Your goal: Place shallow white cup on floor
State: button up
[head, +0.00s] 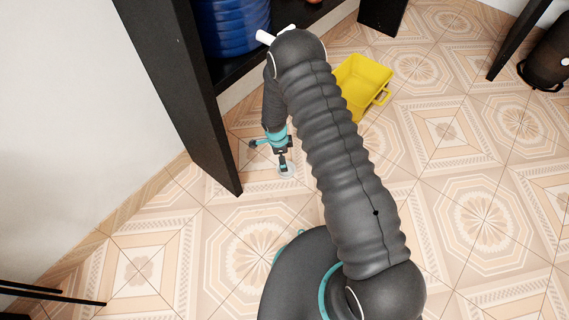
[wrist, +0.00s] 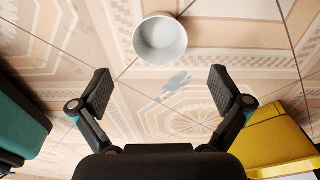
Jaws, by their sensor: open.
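The shallow white cup (wrist: 160,40) shows in the wrist view, just beyond my fingertips. It looks upright and empty and appears to stand on the tiled floor. In the head view the cup (head: 287,171) is small and pale at the tip of my gripper, partly hidden by it. My gripper (wrist: 163,90) is open, with its two fingers wide apart and nothing between them. In the head view my gripper (head: 283,162) points down close to the floor, beside the dark shelf leg.
A yellow crate (head: 362,82) stands on the floor behind my arm and also shows in the wrist view (wrist: 272,140). A dark shelf (head: 185,95) with a blue container (head: 230,25) stands at left. Patterned floor at right is clear up to a black object (head: 548,58).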

jog(key=shift+a+r, duration=0.2)
jog(key=shift+r, duration=1.25)
